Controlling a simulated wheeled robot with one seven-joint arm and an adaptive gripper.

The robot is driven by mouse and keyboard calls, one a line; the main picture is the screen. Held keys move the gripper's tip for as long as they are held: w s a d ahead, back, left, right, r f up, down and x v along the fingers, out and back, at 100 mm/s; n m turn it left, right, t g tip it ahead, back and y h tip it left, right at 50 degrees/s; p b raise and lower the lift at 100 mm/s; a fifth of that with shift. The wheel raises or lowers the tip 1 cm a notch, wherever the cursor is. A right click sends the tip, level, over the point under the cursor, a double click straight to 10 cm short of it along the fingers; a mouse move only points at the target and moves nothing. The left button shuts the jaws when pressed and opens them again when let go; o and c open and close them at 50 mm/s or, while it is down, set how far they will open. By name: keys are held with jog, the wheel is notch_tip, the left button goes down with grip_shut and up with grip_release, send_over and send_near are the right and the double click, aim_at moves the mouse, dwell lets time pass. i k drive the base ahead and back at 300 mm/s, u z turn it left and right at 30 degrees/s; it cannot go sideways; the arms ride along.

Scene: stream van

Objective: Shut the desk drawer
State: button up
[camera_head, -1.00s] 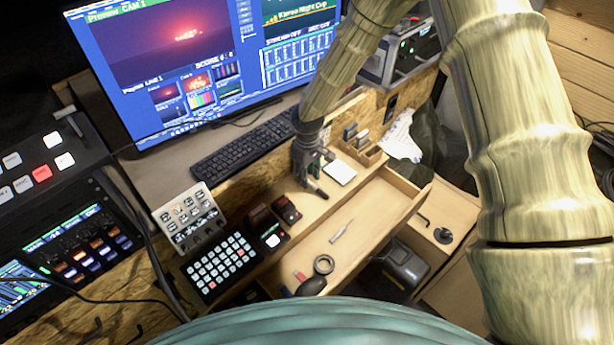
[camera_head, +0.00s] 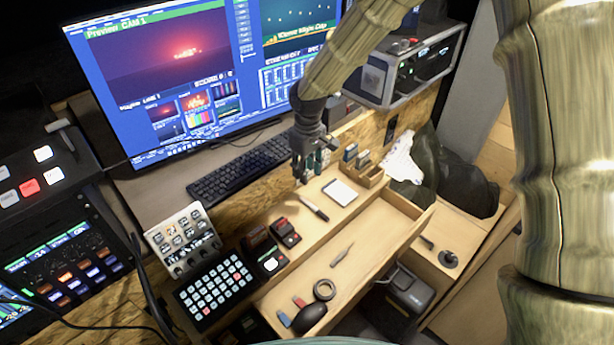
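The desk drawer (camera_head: 378,262) is pulled out from the wooden desk, its front panel to the lower right. Inside it lie a small pen-like tool (camera_head: 342,252), a tape roll (camera_head: 324,290) and a dark rounded thing (camera_head: 309,318). My gripper (camera_head: 299,180) points down above the desktop behind the drawer, apart from the drawer front. A dark marker-like thing (camera_head: 314,208) lies below and right of it on the desktop. The fingers are small and dark, and I cannot tell whether they are open or shut.
On the desktop are a notepad (camera_head: 340,192), a keyboard (camera_head: 240,170), a button pad (camera_head: 215,289) and a small wooden organiser (camera_head: 368,178). A monitor (camera_head: 180,75) stands behind. A dark bag (camera_head: 455,180) and a dark case (camera_head: 408,290) are beyond the drawer's right side.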

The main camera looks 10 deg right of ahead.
aim_at(382, 228)
jog(key=z, duration=0.8)
jog(key=k, duration=0.95)
jog(key=u, duration=0.15)
